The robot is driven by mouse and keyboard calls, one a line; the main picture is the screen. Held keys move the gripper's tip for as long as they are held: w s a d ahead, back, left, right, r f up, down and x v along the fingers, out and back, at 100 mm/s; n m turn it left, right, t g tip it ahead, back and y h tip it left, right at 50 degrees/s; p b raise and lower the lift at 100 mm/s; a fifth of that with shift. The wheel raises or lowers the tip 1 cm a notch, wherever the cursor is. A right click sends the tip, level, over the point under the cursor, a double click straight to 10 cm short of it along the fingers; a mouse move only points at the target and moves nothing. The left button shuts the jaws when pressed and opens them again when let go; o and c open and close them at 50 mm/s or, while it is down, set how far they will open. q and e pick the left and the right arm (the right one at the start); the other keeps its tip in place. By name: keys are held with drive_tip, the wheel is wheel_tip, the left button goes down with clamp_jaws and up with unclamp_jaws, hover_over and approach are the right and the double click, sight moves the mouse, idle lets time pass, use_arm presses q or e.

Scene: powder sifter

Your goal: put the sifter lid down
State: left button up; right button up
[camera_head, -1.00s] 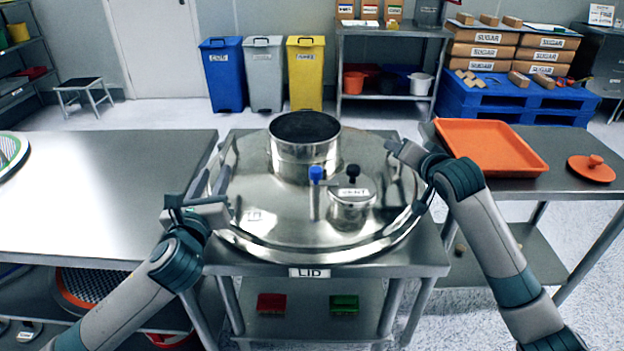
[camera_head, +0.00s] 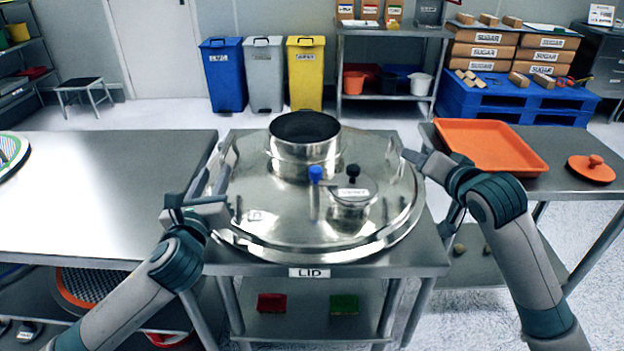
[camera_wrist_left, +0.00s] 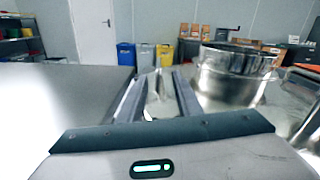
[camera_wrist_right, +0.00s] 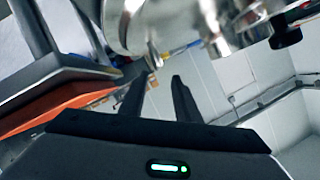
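The large round steel sifter lid (camera_head: 275,215) lies on the small table marked LID. It has a wide dark-topped collar (camera_head: 303,160), a smaller vent cap (camera_head: 352,195) and a blue-knobbed lever (camera_head: 316,176). My left gripper (camera_head: 226,207) is at the lid's left edge. In the left wrist view its fingers (camera_wrist_left: 158,95) are apart, with shiny metal showing between or behind them; I cannot tell whether they touch it. My right gripper (camera_head: 408,156) is beside the lid's upper right edge. In the right wrist view its fingers (camera_wrist_right: 158,95) are apart and empty.
The lid table's front edge (camera_head: 400,268) carries the LID label. A table on the right holds an orange tray (camera_head: 490,146) and an orange round lid (camera_head: 591,169). Red (camera_head: 271,303) and green (camera_head: 344,304) blocks lie on the shelf below.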

drive_tip(key=shift+v, duration=1.2)
